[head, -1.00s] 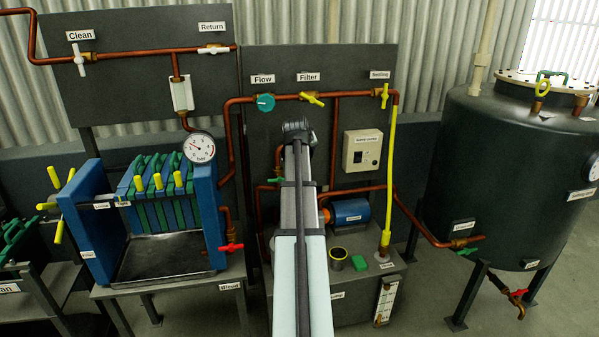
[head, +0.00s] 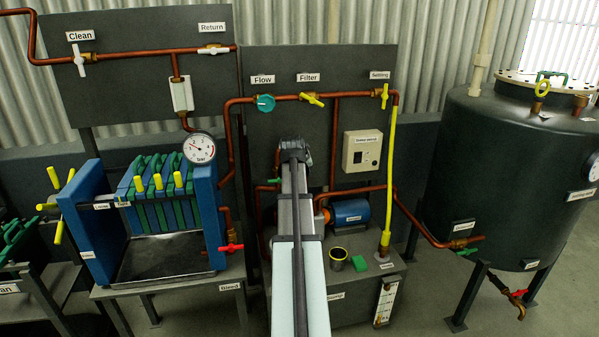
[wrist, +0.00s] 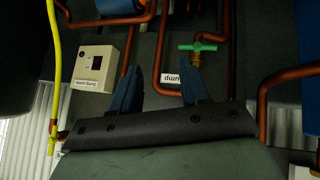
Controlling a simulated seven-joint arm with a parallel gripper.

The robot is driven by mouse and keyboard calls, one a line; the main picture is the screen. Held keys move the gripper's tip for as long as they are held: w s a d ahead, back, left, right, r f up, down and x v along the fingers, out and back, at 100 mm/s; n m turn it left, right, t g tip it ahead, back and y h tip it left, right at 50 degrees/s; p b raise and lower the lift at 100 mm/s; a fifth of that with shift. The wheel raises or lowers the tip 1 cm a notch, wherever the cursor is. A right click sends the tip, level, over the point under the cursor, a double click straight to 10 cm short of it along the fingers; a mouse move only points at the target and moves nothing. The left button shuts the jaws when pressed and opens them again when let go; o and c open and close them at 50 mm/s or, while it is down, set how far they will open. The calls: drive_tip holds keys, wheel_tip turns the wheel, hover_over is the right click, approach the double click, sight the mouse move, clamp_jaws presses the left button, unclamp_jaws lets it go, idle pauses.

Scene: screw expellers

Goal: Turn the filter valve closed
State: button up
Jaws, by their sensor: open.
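The filter valve (head: 312,99) has a yellow handle, set slantwise on the upper copper pipe under the "Filter" label (head: 308,77). My arm's dark end (head: 295,150) is below and slightly left of it in the head view, apart from it. There the fingers are hidden behind my arm. In the wrist view my gripper (wrist: 158,80) shows two blue fingers spread wide with nothing between them. That view is upside down, and I cannot make out the filter valve in it.
A teal flow valve (head: 265,102) is left of the filter valve, and a yellow settling valve (head: 384,94) is to the right. A control box (head: 362,151) and a vertical copper pipe (head: 335,130) are close to my arm's right. A green-handled valve (wrist: 204,42) is near the fingers.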

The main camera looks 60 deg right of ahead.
drive_tip(key=w+a+r, duration=0.2)
drive_tip(key=w+r, duration=0.1)
drive_tip(key=w, duration=0.3)
drive_tip(key=n+g+h, duration=0.2)
drive_tip(key=g+h, duration=0.2)
drive_tip(key=h, duration=0.4)
approach(311, 101)
drive_tip(key=x, duration=1.1)
drive_tip(key=shift+d, duration=0.15)
drive_tip(key=shift+c, duration=0.4)
clamp_jaws()
